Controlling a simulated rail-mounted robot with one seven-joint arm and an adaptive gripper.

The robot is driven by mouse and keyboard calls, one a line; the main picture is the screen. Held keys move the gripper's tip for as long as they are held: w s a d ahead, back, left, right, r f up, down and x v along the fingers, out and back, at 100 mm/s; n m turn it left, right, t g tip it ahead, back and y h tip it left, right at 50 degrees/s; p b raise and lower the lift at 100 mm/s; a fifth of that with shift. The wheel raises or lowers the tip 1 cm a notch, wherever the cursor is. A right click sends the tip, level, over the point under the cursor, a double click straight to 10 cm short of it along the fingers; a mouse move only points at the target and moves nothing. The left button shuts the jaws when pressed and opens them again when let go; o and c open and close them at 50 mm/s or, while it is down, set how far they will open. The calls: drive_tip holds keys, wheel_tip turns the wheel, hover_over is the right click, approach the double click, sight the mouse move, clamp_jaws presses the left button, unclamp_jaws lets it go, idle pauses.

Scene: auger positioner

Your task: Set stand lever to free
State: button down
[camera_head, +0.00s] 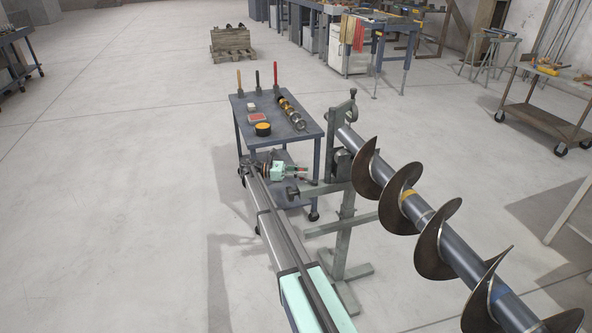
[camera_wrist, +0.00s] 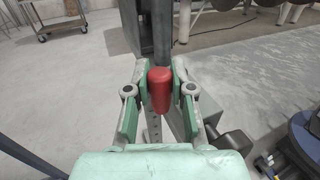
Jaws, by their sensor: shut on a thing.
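The stand lever's red grip (camera_wrist: 160,92) sits on a dark bar in the wrist view. My gripper (camera_wrist: 160,75) has its two fingers closed on either side of the red grip. In the head view my gripper (camera_head: 293,170) is low, just left of the stand post, with a small bit of the red grip (camera_head: 301,169) at its tips. Where the lever joins the stand is hard to make out in the head view.
The auger (camera_head: 445,222) with its steel flights runs to the lower right. A blue-grey cart (camera_head: 254,113) with hand tools and a tape roll stands behind my arm. A brown trolley (camera_head: 545,115) is at the far right. Open concrete floor lies to the left.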

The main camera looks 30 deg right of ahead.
idle(0.4)
drive_tip(key=c, duration=1)
unclamp_jaws()
wheel_tip(320, 180, up, 10)
drive_tip(key=shift+r, duration=0.1)
